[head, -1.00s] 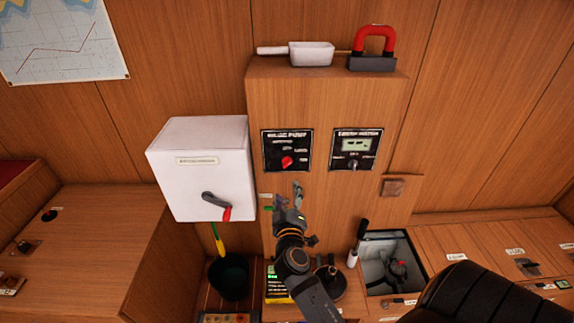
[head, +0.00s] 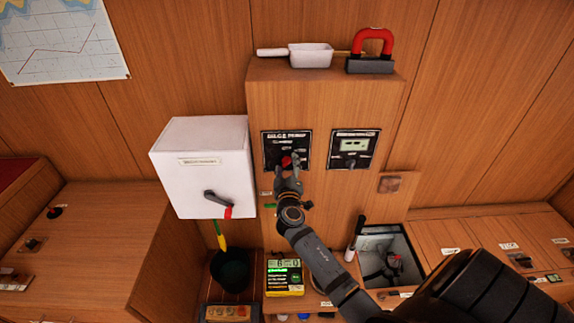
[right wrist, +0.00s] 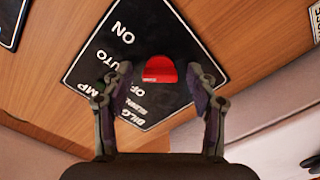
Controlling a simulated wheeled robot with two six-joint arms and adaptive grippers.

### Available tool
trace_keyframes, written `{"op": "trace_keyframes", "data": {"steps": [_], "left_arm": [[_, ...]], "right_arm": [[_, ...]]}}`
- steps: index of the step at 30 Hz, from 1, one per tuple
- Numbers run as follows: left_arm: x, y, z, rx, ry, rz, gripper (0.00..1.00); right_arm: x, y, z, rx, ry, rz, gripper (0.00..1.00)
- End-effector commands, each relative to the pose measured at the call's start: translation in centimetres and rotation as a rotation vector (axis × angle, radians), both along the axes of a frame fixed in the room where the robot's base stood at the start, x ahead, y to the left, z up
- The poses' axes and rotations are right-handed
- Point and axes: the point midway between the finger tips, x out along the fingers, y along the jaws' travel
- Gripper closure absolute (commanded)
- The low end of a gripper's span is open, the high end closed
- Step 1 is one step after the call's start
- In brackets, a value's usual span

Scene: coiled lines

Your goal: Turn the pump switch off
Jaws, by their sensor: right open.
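The pump switch is a red knob (head: 287,161) on a black panel (head: 272,138) lettered for the bilge pump, on the front of the wooden cabinet. In the right wrist view the red knob (right wrist: 160,70) stands between my fingertips, with the words ON, AUTO and OFF around it on the black panel (right wrist: 112,40). My right gripper (head: 288,164) is open, its two fingers (right wrist: 163,85) one on each side of the knob with gaps showing. In the head view the fingers partly cover the knob, and its exact setting is hard to read. My left gripper is not in view.
A second black panel (head: 355,149) with a small display and knob is to the right. A white box (head: 203,165) with a red-tipped lever (head: 218,203) juts out at the left.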

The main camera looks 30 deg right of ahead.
Motion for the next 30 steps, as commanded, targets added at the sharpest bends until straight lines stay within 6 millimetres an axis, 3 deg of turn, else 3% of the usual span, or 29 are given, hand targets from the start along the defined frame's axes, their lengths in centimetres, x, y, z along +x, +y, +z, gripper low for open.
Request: {"op": "trace_keyframes", "data": {"steps": [5, 17, 30], "left_arm": [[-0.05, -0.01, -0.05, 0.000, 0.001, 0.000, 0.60], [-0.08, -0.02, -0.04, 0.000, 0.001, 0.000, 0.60], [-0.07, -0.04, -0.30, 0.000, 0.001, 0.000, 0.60]], "right_arm": [[0.00, 0.01, -0.02, 0.000, 0.000, 0.000, 0.43], [-0.02, 0.04, -0.02, 0.000, -0.001, 0.001, 0.96], [-0.02, 0.06, -0.08, -0.104, 0.063, 0.001, 0.96]]}}
